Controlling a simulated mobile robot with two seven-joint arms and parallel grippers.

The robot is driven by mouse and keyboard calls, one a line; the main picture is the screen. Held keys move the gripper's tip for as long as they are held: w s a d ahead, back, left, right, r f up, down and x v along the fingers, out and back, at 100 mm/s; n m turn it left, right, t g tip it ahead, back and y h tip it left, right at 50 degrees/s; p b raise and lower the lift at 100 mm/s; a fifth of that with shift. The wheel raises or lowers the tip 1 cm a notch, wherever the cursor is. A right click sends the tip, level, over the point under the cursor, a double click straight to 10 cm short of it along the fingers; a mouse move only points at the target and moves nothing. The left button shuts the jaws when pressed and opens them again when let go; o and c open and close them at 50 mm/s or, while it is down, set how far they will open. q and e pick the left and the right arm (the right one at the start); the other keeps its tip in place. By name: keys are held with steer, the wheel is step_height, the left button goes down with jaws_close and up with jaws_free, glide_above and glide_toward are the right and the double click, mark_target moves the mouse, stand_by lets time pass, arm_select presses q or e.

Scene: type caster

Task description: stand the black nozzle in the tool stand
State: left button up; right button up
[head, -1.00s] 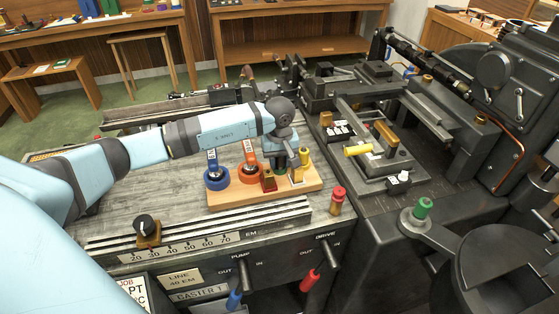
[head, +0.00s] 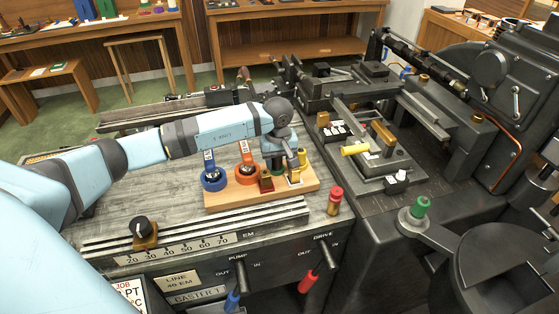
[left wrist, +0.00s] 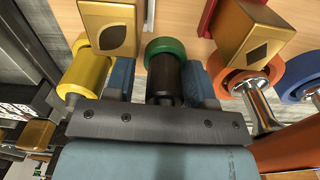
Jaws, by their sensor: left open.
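The tool stand is a light wooden board (head: 225,201) with coloured rings and brass blocks on it. In the left wrist view, a dark cylinder, which looks like the black nozzle (left wrist: 162,80), points away from the camera with its far end at a green ring (left wrist: 166,47). My left gripper (left wrist: 160,75) is open, with one blue finger on either side of the dark cylinder. In the head view, my left gripper (head: 279,163) points down over the right part of the board and largely hides the nozzle. My right gripper is not in view.
A blue ring (head: 214,181) and an orange ring (head: 247,175) with upright tools stand to the left on the board. A yellow ring (left wrist: 84,74) and brass blocks (left wrist: 108,28) are close beside the fingers. A red-topped piece (head: 335,195) stands right of the board.

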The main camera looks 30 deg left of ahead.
arm_select(q)
steer(key=shift+s+a+f, duration=0.1)
steer(key=shift+s+f, duration=0.3)
steer(key=shift+f, duration=0.3)
step_height(320, 180, up, 15)
steer(key=shift+w+b, duration=0.3)
steer(key=shift+b, duration=0.15)
